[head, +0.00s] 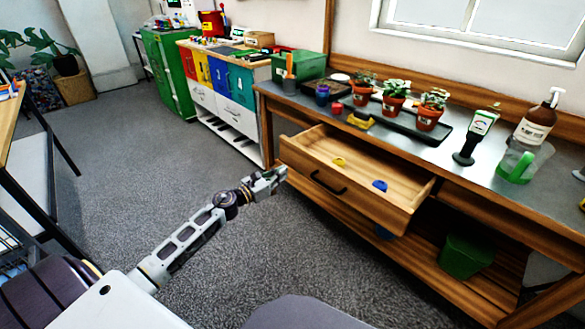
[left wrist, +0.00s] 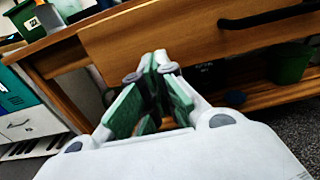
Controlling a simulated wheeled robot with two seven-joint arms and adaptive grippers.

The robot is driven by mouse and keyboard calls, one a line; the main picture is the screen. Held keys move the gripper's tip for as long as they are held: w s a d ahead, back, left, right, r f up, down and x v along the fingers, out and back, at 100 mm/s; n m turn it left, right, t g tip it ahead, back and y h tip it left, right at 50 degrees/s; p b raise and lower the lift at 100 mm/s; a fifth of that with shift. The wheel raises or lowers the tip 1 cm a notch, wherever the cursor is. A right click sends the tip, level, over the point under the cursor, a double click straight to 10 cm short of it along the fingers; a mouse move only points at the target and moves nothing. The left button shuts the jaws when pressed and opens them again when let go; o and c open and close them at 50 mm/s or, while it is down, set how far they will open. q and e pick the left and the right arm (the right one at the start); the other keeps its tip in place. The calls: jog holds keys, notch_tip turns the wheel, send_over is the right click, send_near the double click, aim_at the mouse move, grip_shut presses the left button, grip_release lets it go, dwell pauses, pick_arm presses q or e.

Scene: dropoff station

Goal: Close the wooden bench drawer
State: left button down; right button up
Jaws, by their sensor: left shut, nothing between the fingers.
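The wooden bench drawer (head: 312,187) is pulled well out of the wooden bench (head: 268,128) in the head view. A yellow item (head: 339,161) and a blue item (head: 380,185) lie inside it. Its front bears a dark bar handle (head: 327,183), which also shows in the left wrist view (left wrist: 268,16). My left gripper (head: 280,174) is shut and empty, close to the left end of the drawer front. In the left wrist view its fingertips (left wrist: 155,58) are by the lower edge of the drawer front (left wrist: 165,30); I cannot tell whether they touch. My right gripper is out of view.
A green bin (head: 465,256) sits on the lower shelf. A cabinet with coloured doors (head: 215,82) stands left of the bench. The grey carpet before the drawer is clear.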

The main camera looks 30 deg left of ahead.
aim_at(298, 164)
pick_arm(q)
jog(key=shift+x, duration=2.85)
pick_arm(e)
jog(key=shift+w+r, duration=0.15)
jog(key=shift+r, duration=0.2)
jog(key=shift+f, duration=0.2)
pick_arm(q)
jog(key=shift+w, duration=0.15)
